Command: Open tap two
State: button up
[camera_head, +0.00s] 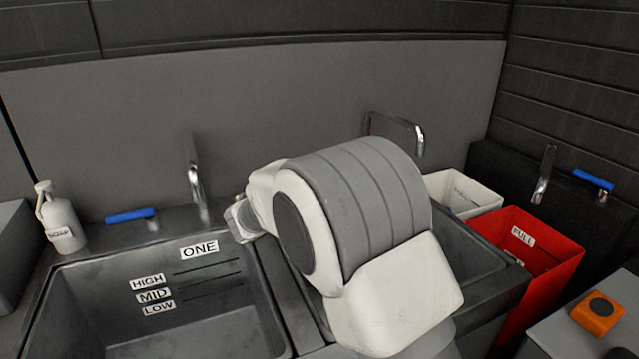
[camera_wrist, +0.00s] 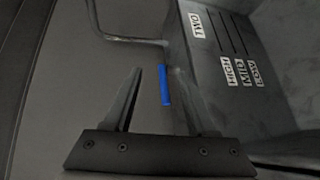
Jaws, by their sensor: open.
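In the wrist view, a blue tap handle (camera_wrist: 165,88) stands beside the basin marked TWO (camera_wrist: 290,70). A bent metal spout (camera_wrist: 120,35) lies at the upper left of the handle. My gripper (camera_wrist: 157,72) is open and empty. Its fingers show on either side of the handle in the picture; I cannot tell how far off the handle is. In the head view, the spout of tap two (camera_head: 405,125) shows behind my arm, and part of the second basin (camera_head: 465,250) shows to its right. There, my arm hides the handle and my gripper.
Basin ONE (camera_head: 200,315) is at left with its spout (camera_head: 195,170), blue handle (camera_head: 130,216) and a white bottle (camera_head: 60,220). At right are a white bin (camera_head: 465,192), a red bin (camera_head: 550,262), another spout (camera_head: 545,175) with a blue handle (camera_head: 593,180), and an orange object (camera_head: 598,312).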

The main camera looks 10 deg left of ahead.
jog(key=a+f+n+t+y, duration=0.2)
jog(key=a+f+n, duration=0.15)
jog(key=a, duration=0.45)
jog(key=shift+m, duration=0.45)
jog(key=w+f, duration=0.1)
jog(key=w, duration=0.4)
jog(key=w+d+f, duration=0.1)
jog(key=w, duration=0.5)
jog(key=w+d+f+b, duration=0.1)
jog(key=w, duration=0.4)
jog(key=shift+w+d+f, duration=0.1)
jog(key=shift+w, duration=0.2)
grip_shut()
